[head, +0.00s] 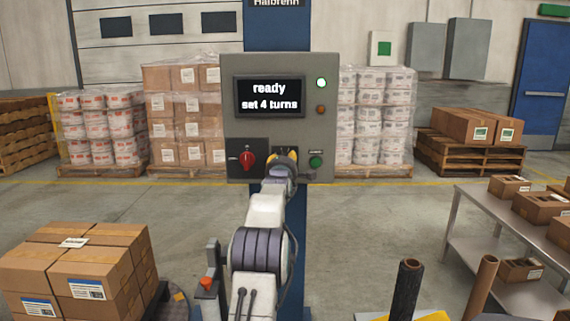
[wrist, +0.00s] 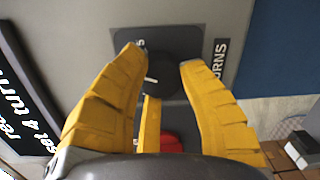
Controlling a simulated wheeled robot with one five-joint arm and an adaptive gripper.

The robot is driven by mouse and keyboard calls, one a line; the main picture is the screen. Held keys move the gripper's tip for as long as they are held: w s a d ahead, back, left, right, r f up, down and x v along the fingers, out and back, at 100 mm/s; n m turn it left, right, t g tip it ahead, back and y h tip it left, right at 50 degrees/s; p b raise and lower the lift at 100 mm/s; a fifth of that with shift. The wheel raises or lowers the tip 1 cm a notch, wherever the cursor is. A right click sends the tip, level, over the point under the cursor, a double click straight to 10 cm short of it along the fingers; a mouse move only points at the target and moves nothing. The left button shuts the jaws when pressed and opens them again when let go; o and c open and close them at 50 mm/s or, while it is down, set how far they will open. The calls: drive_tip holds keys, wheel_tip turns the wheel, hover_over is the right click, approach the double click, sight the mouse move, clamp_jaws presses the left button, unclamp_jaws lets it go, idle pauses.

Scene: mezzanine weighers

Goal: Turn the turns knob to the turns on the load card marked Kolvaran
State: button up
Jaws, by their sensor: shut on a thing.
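The grey control panel (head: 240,100) stands in front of me, with a display (head: 269,96) reading "ready" and "set 4 turns". My gripper (head: 283,158) is at its lower middle and hides the turns knob in the head view. In the wrist view the dark round turns knob (wrist: 172,75) sits between the yellow fingers of my gripper (wrist: 161,60), which is shut on it. A white mark shows on the knob's left side, beside a label ending in "TURNS". No load card marked Kolvaran is readable.
A red switch (head: 247,161) is left of my gripper and a green button (head: 315,161) right of it. A pale green lamp (head: 321,83) above looks lit. Stacked cartons (head: 80,270) stand at front left; a metal table (head: 470,215) is at right.

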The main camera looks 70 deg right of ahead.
drive_tip(key=shift+w+f+m, duration=0.1)
drive_tip(key=shift+w+m, duration=0.05)
drive_tip(key=shift+m, duration=0.6)
drive_tip(key=shift+w+m, duration=0.15)
drive_tip(key=shift+m, duration=0.9)
drive_tip(key=o, duration=0.8)
drive_tip(key=shift+w, duration=0.1)
drive_tip(key=shift+c, duration=0.2)
drive_tip(key=shift+o, duration=0.8)
drive_tip(key=shift+w, duration=0.1)
drive_tip(key=o, duration=0.3)
drive_tip(key=shift+s, duration=0.25)
drive_tip(key=shift+a, duration=0.15)
